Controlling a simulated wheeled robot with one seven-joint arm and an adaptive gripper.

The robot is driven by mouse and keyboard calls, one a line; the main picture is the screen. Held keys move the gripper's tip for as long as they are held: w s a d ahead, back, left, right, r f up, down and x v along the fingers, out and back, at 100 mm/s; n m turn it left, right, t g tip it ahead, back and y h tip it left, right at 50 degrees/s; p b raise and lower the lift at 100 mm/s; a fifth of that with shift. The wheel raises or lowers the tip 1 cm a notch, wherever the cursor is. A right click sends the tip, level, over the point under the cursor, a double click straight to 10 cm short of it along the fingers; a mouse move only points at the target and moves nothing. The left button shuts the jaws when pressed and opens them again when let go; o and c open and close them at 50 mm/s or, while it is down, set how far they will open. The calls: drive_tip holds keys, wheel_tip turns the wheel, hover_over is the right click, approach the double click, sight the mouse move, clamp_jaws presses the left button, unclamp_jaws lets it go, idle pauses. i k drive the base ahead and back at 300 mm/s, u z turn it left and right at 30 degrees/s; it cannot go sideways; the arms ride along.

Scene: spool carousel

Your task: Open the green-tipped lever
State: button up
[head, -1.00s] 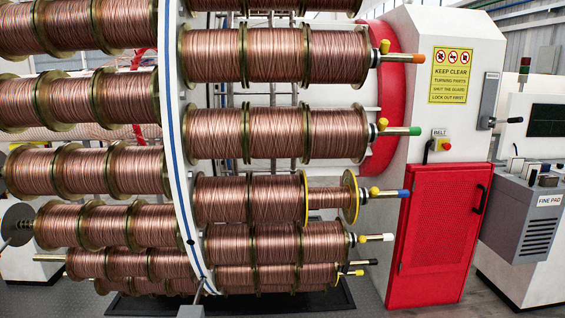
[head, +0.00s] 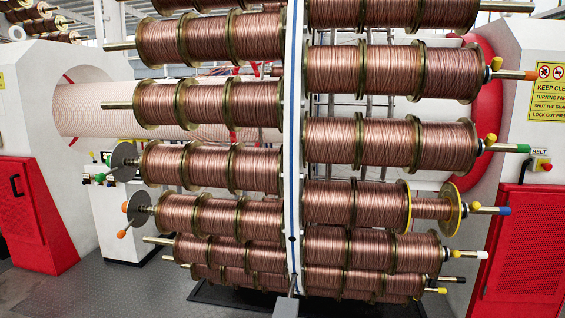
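Two green-ended parts show in the head view. A rod with a green tip (head: 508,147) sticks out at the right end of a copper spool row, with a small yellow knob (head: 491,138) beside it. At the far left, a small green knob (head: 100,177) sits by a grey disc (head: 124,160) at the left end of a spool row. I cannot tell from this distance whether either is a lever or how it is set.
The spool carousel's white ring (head: 292,130) stands in the middle, with copper spools on both sides. A red-doored cabinet (head: 525,250) is at right, another red door (head: 35,215) at left. Grey floor (head: 110,285) is open at lower left. An orange knob (head: 121,234) hangs below a second disc.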

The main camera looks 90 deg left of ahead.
sight(100, 178)
drive_tip(key=z, duration=0.4)
drive_tip(key=k, duration=2.65)
drive_tip(key=u, duration=2.85)
drive_tip(key=i, duration=0.45)
drive_tip(key=u, duration=0.2)
drive_tip(key=k, duration=0.1)
drive_tip(key=z, duration=0.1)
